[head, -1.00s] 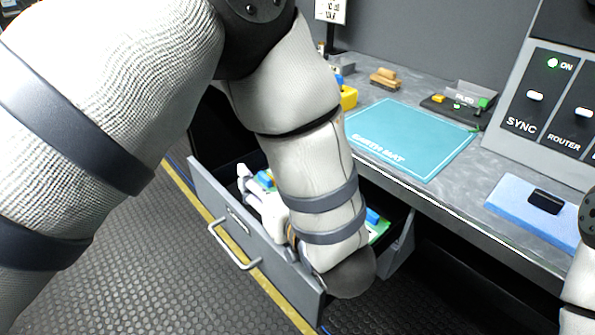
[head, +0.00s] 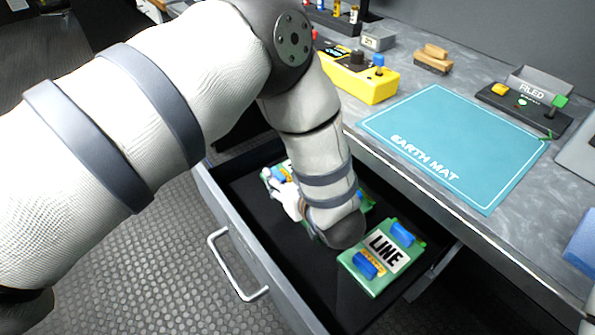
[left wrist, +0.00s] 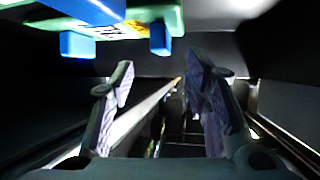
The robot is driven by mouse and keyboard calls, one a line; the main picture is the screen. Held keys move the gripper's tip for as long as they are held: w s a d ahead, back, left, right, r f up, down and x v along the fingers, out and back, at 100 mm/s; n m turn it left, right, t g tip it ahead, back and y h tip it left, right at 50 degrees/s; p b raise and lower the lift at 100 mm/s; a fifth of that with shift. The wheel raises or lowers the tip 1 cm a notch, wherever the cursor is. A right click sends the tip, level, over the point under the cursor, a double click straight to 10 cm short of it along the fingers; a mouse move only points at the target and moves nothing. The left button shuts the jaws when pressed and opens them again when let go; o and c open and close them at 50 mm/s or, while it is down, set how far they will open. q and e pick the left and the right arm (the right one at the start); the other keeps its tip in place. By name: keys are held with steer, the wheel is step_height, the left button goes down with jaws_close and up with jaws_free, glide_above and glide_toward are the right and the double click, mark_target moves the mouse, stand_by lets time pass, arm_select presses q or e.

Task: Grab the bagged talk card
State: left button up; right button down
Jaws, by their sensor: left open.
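Green cards with blue blocks lie in the open drawer (head: 345,292). One card (head: 382,258), near the drawer's right end, has a readable LINE label. Another green card (head: 280,172) is farther left, partly covered by my left gripper (head: 283,194), and its label cannot be read. More green and blue shows just behind my wrist. I cannot make out a bag or a TALK label. In the left wrist view my left gripper (left wrist: 160,72) is open with nothing between its fingers. A green card with blue blocks (left wrist: 150,22) shows above the fingertips there.
The drawer front with its handle (head: 238,268) stands out over the dark floor. On the worktop are a teal earth mat (head: 445,143), a yellow box with controls (head: 355,80), a wooden brush (head: 433,60) and a small FILED tray (head: 530,90). The worktop edge overhangs the drawer's back.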

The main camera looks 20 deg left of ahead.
mark_target(277, 172)
arm_select(q)
steer(key=x, duration=0.4)
steer(key=shift+a+f, duration=0.15)
steer(key=shift+f, duration=0.25)
steer(key=shift+r, duration=0.1)
jaws_close()
